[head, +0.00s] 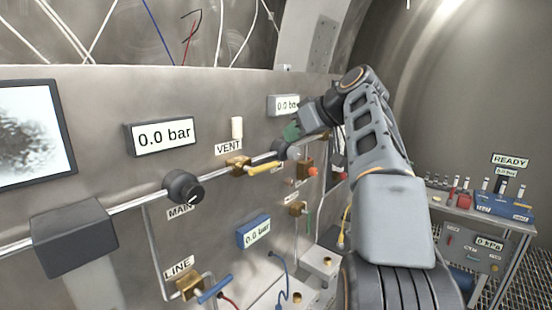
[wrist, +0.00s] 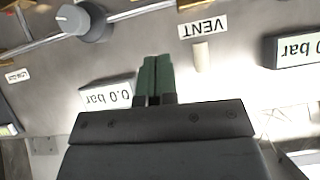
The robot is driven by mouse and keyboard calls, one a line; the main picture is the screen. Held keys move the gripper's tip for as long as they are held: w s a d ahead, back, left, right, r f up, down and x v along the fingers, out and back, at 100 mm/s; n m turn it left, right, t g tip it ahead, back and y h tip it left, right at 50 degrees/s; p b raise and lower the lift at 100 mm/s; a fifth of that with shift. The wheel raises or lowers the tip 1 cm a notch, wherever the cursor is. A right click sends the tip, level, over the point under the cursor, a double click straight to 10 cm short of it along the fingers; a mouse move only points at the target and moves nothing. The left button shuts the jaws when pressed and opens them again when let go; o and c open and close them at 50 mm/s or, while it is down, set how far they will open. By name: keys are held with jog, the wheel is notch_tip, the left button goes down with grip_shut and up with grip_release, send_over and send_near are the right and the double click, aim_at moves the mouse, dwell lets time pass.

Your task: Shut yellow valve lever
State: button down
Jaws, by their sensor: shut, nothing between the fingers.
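The yellow valve lever (head: 265,168) sits on a brass valve (head: 238,166) in the pipe, below the VENT label (head: 228,148). The lever points right, roughly along the pipe. My gripper (head: 291,132) has green fingers and is up and to the right of the lever, apart from it. In the wrist view, which shows the panel upside down, the fingers (wrist: 154,80) are together with nothing between them. The VENT label (wrist: 203,27) is up and right of them there. A brass or yellow part shows only at that view's top edge, so the lever is not clear there.
A black MAIN knob (head: 184,188) is left of the lever, and another round knob (head: 279,150) is close to its right end. A white peg (head: 237,128) stands out above VENT. A blue-handled LINE valve (head: 190,287) is lower left. A bench (head: 470,208) stands at the right.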

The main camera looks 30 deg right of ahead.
aim_at(261, 167)
jog(key=w+a+f, duration=0.2)
jog(key=w+f, duration=0.2)
jog(key=f, duration=0.2)
jog(key=shift+w+a+f, duration=0.2)
jog(key=shift+a+f, duration=0.05)
jog(key=shift+f, duration=0.15)
jog(key=shift+f, duration=0.1)
jog(key=shift+f+m+y, duration=0.1)
jog(key=shift+m+y, duration=0.2)
